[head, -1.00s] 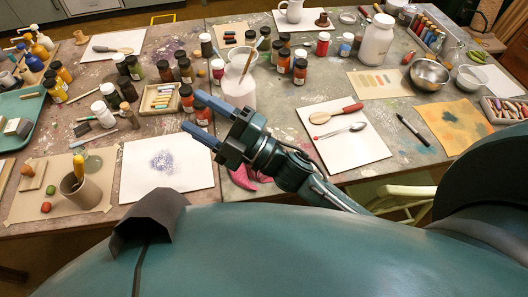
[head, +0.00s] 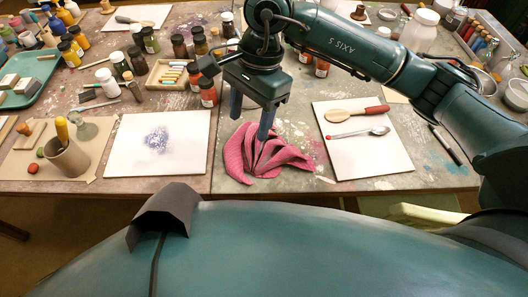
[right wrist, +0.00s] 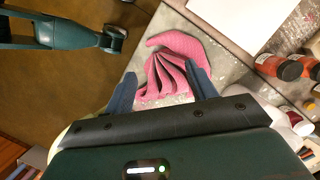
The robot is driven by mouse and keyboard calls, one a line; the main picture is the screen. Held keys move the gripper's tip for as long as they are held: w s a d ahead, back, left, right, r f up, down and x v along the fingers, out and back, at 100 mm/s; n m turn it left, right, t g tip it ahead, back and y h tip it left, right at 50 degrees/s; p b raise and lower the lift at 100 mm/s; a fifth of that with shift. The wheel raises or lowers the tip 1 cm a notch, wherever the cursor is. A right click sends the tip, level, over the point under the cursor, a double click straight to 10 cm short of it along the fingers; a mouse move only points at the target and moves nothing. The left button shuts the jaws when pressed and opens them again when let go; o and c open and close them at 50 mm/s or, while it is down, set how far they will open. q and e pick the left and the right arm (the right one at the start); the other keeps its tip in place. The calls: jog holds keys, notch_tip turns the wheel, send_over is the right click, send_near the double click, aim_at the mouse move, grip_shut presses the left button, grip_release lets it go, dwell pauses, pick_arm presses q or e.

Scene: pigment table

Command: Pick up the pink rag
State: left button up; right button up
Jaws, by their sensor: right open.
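The pink rag (head: 262,153) lies crumpled in folds on the table near its front edge, between two white boards. My right gripper (head: 250,130) is above the rag and points down, with its fingers apart. In the right wrist view the rag (right wrist: 172,65) shows beyond and between the two open fingers (right wrist: 161,88), with nothing held. In the head view one fingertip overlaps the rag's folds; I cannot tell whether it touches. My left gripper is not in view.
A white board with purple powder (head: 160,175) lies left of the rag. A board with a wooden spoon and a metal spoon (head: 365,165) lies to the right. Orange-red jars (head: 208,97) stand behind the gripper. The table's front edge (head: 225,190) is close to the rag.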

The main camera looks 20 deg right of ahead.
jog(key=w+d+r+t+h, duration=0.1)
jog(key=w+d+h, duration=0.1)
jog(key=d, duration=0.2)
send_over(267, 142)
notch_tip(267, 142, down, 6)
jog(key=shift+s+f, duration=0.15)
jog(key=shift+f, duration=0.1)
jog(key=f, duration=0.6)
jog(key=shift+w+f+p, duration=0.2)
jog(key=shift+p, duration=0.2)
jog(key=c, duration=1.1)
